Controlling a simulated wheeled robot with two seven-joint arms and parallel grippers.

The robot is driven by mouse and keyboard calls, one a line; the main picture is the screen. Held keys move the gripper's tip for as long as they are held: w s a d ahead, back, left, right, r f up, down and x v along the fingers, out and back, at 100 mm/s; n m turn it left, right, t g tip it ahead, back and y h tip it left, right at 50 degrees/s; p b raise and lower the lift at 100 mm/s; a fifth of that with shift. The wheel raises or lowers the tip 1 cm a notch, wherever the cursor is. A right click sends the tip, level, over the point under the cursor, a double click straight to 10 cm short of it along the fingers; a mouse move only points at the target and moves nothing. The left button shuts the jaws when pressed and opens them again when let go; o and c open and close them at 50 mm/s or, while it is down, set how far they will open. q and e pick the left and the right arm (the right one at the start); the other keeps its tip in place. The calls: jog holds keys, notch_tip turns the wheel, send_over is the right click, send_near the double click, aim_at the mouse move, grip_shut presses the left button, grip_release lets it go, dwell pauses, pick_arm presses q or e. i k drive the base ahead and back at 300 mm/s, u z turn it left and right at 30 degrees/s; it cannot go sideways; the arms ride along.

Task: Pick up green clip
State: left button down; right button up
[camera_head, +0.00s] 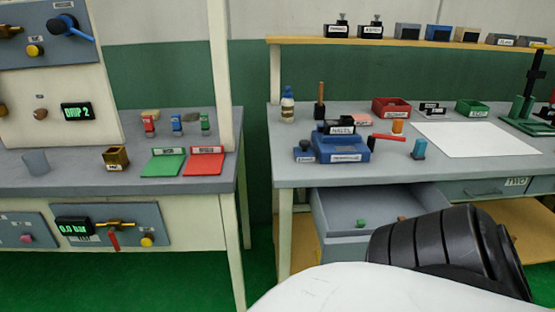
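A small green piece (361,223), which looks like the green clip, lies in the open grey drawer (340,210) under the right-hand table. It is too small to make out its shape. A small orange piece (401,218) lies to its right in the drawer, partly hidden by my arm. Another small green object (205,122) stands on the left table, beside a blue one (176,124) and a red one (149,125). Neither of my grippers shows. A white and black part of my own body covers the lower right and hides the drawer's right part.
The right-hand table (300,178) holds a blue device (342,147), a red bin (391,107), a green bin (471,107) and a white sheet (475,138). The left table (60,185) carries green and red mats. A gap with green floor separates the tables.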

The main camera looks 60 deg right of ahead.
aim_at(361, 223)
jog(key=u, duration=0.35)
jog(key=k, duration=1)
jog(key=z, duration=1.4)
